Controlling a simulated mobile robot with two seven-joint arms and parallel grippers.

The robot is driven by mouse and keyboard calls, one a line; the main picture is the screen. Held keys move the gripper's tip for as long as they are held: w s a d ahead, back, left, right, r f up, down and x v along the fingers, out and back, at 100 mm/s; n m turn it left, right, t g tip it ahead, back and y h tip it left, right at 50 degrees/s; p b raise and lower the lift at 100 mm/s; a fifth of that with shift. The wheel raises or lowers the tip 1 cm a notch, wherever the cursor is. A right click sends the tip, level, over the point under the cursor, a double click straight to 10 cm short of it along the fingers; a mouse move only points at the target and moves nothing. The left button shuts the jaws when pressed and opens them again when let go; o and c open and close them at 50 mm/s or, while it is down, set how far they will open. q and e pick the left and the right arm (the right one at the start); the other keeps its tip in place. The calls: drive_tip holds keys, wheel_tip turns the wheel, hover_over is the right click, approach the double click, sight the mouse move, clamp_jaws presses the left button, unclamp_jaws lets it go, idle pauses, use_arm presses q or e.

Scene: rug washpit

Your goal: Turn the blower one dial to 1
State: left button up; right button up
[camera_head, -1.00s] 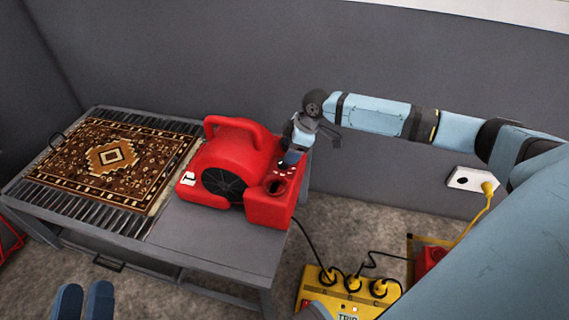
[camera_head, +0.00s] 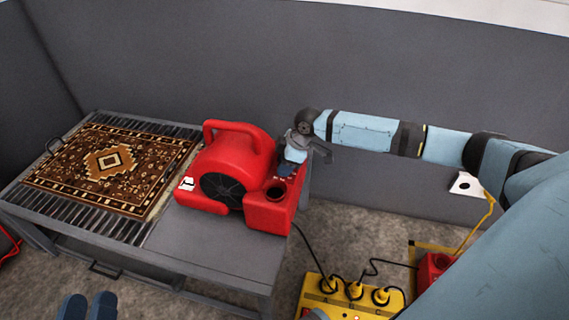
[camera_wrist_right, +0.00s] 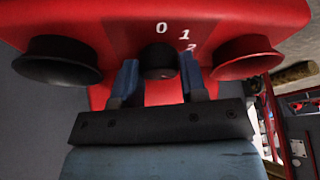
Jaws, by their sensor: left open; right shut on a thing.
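The red blower (camera_head: 236,165) stands on the right part of the grey table in the head view. In the right wrist view its red panel (camera_wrist_right: 120,22) shows the white marks 0, 1 and 2. The black dial (camera_wrist_right: 158,60) sits below these marks, between my right gripper's fingers. My right gripper (camera_wrist_right: 160,84) is shut on the dial; it also shows at the blower's right end in the head view (camera_head: 289,168). The dial's pointer is too dark to read. My left gripper (camera_head: 88,308) is open and empty at the bottom left, in front of the table.
A patterned rug (camera_head: 110,163) lies on the slatted part of the table (camera_head: 215,240). A yellow power box (camera_head: 340,298) with several plugs and black cables is on the floor at right. A white wall socket (camera_head: 464,185) has a yellow cable.

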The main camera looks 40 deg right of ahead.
drive_tip(key=shift+r+n+p, duration=0.1)
drive_tip(key=shift+n+p, duration=0.4)
drive_tip(key=shift+p, duration=0.15)
drive_tip(key=shift+n+g+p, duration=0.5)
drive_tip(key=shift+n+p, duration=0.2)
drive_tip(key=n+y+p, duration=0.1)
drive_tip(key=n, duration=0.1)
drive_tip(key=shift+n+g+p, duration=0.3)
drive_tip(key=shift+n+g, duration=0.1)
drive_tip(key=n+g, duration=0.1)
drive_tip(key=n, duration=0.1)
drive_tip(key=shift+w+n+p, duration=0.1)
drive_tip(key=shift+n+p, duration=0.2)
drive_tip(key=n+g, duration=0.1)
drive_tip(key=n, duration=0.1)
drive_tip(key=shift+n, duration=0.4)
drive_tip(key=n+g, duration=0.1)
drive_tip(key=n, duration=0.1)
drive_tip(key=n+h, duration=0.1)
drive_tip(key=n, duration=0.1)
drive_tip(key=shift+w+g, duration=0.1)
drive_tip(key=shift+g, duration=0.3)
use_arm(q)
drive_tip(key=shift+a+f+g+y, duration=0.6)
drive_tip(key=shift+a+f+y, duration=0.5)
drive_tip(key=shift+y, duration=0.1)
use_arm(e)
drive_tip(key=shift+a+n, duration=0.1)
drive_tip(key=shift+n, duration=0.7)
